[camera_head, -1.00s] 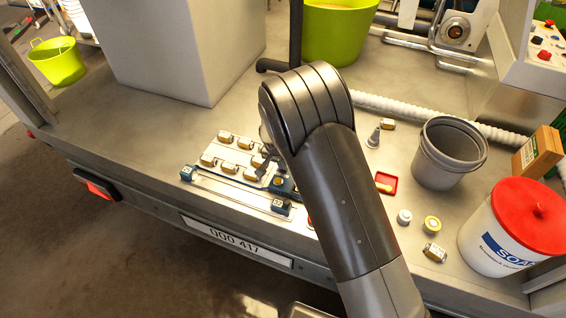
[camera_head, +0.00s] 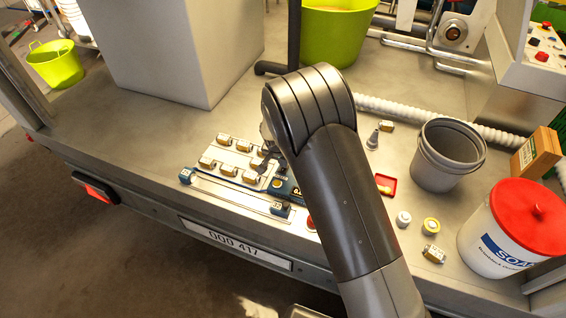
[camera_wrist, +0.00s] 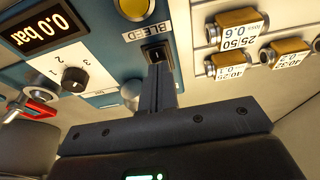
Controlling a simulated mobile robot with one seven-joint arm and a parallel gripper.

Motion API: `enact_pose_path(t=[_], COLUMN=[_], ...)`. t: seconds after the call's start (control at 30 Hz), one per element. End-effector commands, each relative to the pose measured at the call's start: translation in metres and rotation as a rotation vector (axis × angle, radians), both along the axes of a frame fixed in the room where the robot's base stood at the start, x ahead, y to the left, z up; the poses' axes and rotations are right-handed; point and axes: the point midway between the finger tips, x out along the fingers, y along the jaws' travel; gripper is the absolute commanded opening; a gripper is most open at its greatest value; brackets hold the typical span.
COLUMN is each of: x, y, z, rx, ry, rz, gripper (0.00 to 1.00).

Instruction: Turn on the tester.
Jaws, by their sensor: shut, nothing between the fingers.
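The tester (camera_wrist: 98,76) is a blue and pale panel in the wrist view. Its dark display (camera_wrist: 45,25) reads 0.0 bar. A black knob (camera_wrist: 74,79) sits by a scale marked 1, 2, 3, and a yellow button (camera_wrist: 134,8) sits above the word BLEED. A small black switch (camera_wrist: 155,52) lies below that word. My gripper (camera_wrist: 158,68) is shut and empty, its tips right at the switch; I cannot tell whether they touch. The switch's position is partly hidden. In the head view my arm hides most of the tester (camera_head: 283,187).
A pale board (camera_head: 215,172) with several brass fittings adjoins the tester. A red tray (camera_head: 386,184), a grey bucket (camera_head: 449,153) and a soap tub (camera_head: 505,235) stand right of my arm.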

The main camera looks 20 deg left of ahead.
Motion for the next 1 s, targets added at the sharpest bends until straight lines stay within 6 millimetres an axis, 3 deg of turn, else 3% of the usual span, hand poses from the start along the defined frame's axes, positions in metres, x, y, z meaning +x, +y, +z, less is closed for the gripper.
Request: enact_pose_path(t=[0.17, 0.3, 0.7, 1.0], x=[-0.001, -0.004, -0.041, -0.051], y=[0.001, 0.001, 0.001, 0.000], z=[0.014, 0.042, 0.110, 0.128], rx=[0.001, 0.003, 0.002, 0.000], ry=[-0.001, -0.003, -0.001, 0.000], rz=[0.000, 0.000, 0.002, 0.000], gripper=[0.00, 0.00, 0.00, 0.00])
